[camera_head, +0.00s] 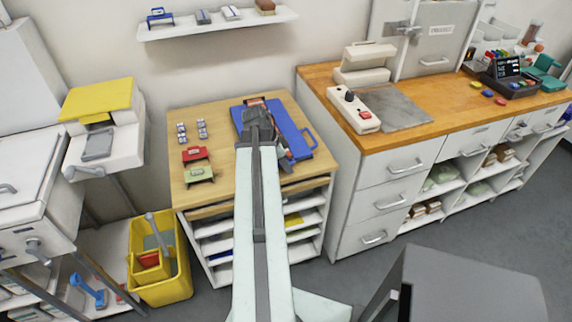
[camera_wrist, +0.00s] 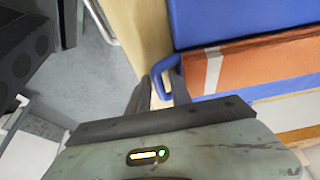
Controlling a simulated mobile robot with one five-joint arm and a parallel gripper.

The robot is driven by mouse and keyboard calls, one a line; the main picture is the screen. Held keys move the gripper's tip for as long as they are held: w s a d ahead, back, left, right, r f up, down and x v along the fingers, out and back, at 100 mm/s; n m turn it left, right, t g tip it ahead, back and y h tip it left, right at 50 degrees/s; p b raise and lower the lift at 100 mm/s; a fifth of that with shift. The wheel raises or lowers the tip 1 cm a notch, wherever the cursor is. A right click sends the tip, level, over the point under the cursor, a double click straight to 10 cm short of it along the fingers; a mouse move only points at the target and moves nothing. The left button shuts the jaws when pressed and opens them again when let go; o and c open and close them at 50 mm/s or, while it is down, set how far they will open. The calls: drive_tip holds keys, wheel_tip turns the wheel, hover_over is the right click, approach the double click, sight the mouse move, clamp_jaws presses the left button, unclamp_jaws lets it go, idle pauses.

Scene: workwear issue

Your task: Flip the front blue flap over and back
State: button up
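In the wrist view, a blue panel (camera_wrist: 220,22) is at the top, beside an orange strip (camera_wrist: 270,65) with a pale band. A blue loop handle (camera_wrist: 158,72) sticks out at their left. My gripper (camera_wrist: 160,82) is at this loop, its dark fingers apart with part of the loop between them. I cannot tell whether they touch it. My arm covers part of the blue flap in the head view.
Red (camera_head: 195,154) and green (camera_head: 199,173) small holders stand on the table's left side. A yellow bin (camera_head: 165,277) is on the floor at left. A counter (camera_head: 430,112) with a cream press (camera_head: 362,75) borders the table at right.

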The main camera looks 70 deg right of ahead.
clamp_jaws()
drive_tip(key=shift+r, duration=0.1)
